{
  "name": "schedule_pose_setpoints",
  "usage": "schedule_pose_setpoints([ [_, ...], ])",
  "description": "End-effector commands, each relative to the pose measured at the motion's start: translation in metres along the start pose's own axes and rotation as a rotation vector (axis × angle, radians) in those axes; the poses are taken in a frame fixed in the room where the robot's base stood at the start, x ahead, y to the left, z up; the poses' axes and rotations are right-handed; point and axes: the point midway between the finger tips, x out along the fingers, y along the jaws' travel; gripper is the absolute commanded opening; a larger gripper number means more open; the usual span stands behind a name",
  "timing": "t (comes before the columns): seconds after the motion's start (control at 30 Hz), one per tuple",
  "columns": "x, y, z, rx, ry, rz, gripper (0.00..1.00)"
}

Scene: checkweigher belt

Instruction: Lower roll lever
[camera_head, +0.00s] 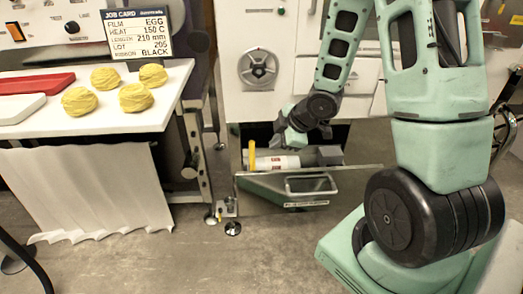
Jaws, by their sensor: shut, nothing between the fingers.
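A yellow lever (252,156) stands upright at the left end of a white roll (283,163) with red marks on it. The roll lies level in a low open bay at the bottom of the white machine. My gripper (280,140) is just above and to the right of the lever, over the roll. It is shut and empty. It looks apart from the lever, though the small size makes contact hard to judge. My arm reaches down from the upper right, and its wrist hides part of the bay behind it.
A grey-green drawer front with a handle opening (312,185) juts out before the roll. At left, a white table (170,108) carries several yellow bundles (135,97), a red block (38,83) and a job card (138,33). A white sheet (80,190) hangs below. Floor in front is clear.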

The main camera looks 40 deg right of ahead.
Motion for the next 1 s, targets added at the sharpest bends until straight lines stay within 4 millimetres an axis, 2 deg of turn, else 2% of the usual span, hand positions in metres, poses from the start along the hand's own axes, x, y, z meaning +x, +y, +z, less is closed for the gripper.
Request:
schedule_pose_setpoints([
  [0.17,0.023,-0.002,0.001,0.0,0.001,-0.003,0.0],
  [0.57,0.103,-0.002,0.001,0.0,-0.001,-0.003,0.0],
  [0.7,0.111,0.019,0.002,0.002,-0.001,0.002,0.0],
  [1.0,0.122,0.033,0.003,0.002,-0.001,0.0,0.0],
])
